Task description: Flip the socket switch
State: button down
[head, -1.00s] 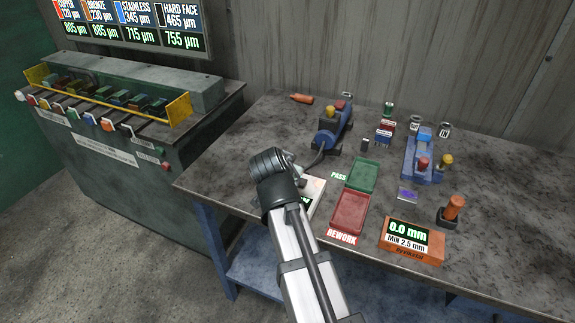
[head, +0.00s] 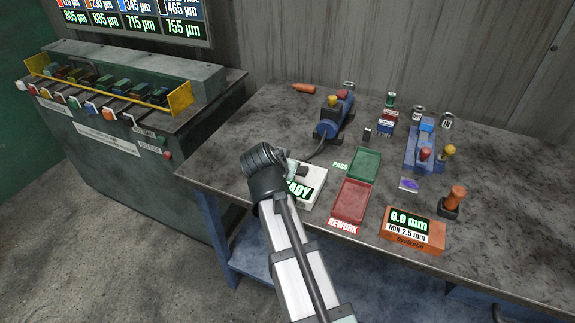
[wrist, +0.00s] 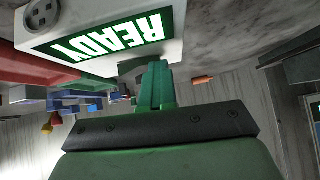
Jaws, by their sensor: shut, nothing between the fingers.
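The white socket box (head: 312,200) sits on the bench, with a green display reading "READY" partly hidden by my arm in the head view. In the wrist view the box (wrist: 185,20) fills the top left, with its lit display and a round grey socket (wrist: 42,14). My gripper (wrist: 155,85) has green fingers, shut and empty, with tips just beside the box's edge; I cannot tell whether they touch. In the head view my gripper is mostly hidden behind my wrist. I cannot make out the switch clearly.
A red REWORK tray (head: 352,200) and green PASS tray (head: 364,164) lie right of the box. A blue machine (head: 334,122) with a cable stands behind. An orange gauge (head: 412,232) is at the front right. Bare bench lies at the back left.

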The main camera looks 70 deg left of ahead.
jog(key=shift+w+r, duration=0.1)
jog(key=shift+w, duration=0.05)
jog(key=shift+w+d+r, duration=0.25)
jog(key=shift+w+d, duration=0.2)
jog(key=shift+d, duration=0.05)
dwell(0.3)
jog(key=shift+s+a+r, duration=0.1)
jog(key=shift+r, duration=0.35)
jog(key=r, duration=0.3)
jog(key=shift+s+a+r, duration=0.1)
jog(key=shift+s+r, duration=0.2)
jog(key=s+v, duration=0.1)
jog(key=v, duration=0.8)
jog(key=shift+s+a, duration=0.15)
jog(key=shift+a, duration=0.15)
